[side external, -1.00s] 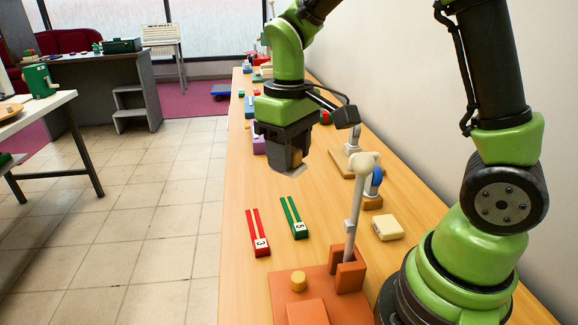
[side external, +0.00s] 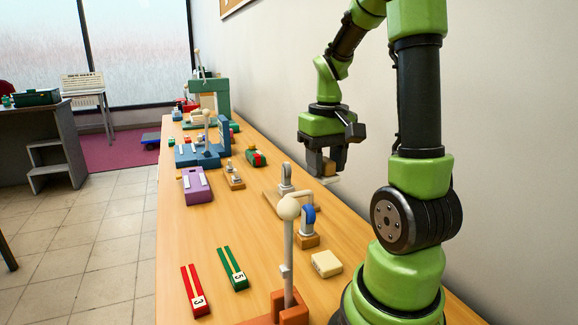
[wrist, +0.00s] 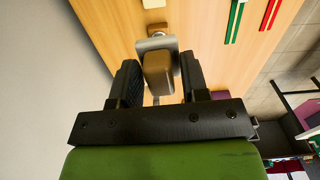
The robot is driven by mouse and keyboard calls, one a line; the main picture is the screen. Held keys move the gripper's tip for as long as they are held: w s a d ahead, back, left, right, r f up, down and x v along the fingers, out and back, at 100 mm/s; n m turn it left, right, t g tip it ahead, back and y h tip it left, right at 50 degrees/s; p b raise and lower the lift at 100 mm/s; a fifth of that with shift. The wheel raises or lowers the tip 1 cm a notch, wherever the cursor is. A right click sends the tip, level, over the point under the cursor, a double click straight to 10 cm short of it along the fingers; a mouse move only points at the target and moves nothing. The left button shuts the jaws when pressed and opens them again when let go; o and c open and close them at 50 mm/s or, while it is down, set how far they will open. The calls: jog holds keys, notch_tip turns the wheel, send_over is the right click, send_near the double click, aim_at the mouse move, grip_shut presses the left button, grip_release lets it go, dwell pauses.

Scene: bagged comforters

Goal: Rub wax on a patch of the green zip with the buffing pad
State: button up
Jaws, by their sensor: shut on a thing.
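The green zip (side external: 232,268), marked 5, lies flat on the table; its green strips also show at the top right of the wrist view (wrist: 235,22). My gripper (side external: 328,166) is shut on the brown handle of the buffing pad (wrist: 157,72), and the pad's pale plate shows around the handle. I hold the pad above the table on the wall side, apart from the zip and farther from the side camera. A cream block (side external: 326,263), possibly the wax, lies right of the green zip. The underside of the pad is hidden.
A red zip (side external: 195,290), marked 3, lies left of the green one. A ball-topped post (side external: 289,245) and a small stand with a blue part (side external: 308,225) rise nearby. A purple box (side external: 196,186) and a blue fixture (side external: 205,150) stand farther back. Bare table surrounds the green zip.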

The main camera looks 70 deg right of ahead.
jog(key=shift+s+d+m, duration=0.4)
jog(key=shift+s, duration=0.45)
notch_tip(320, 180, down, 12)
jog(key=shift+w+a+r, duration=0.1)
jog(key=shift+r, duration=0.05)
grip_shut()
jog(key=shift+f, duration=3.5)
notch_tip(320, 180, up, 7)
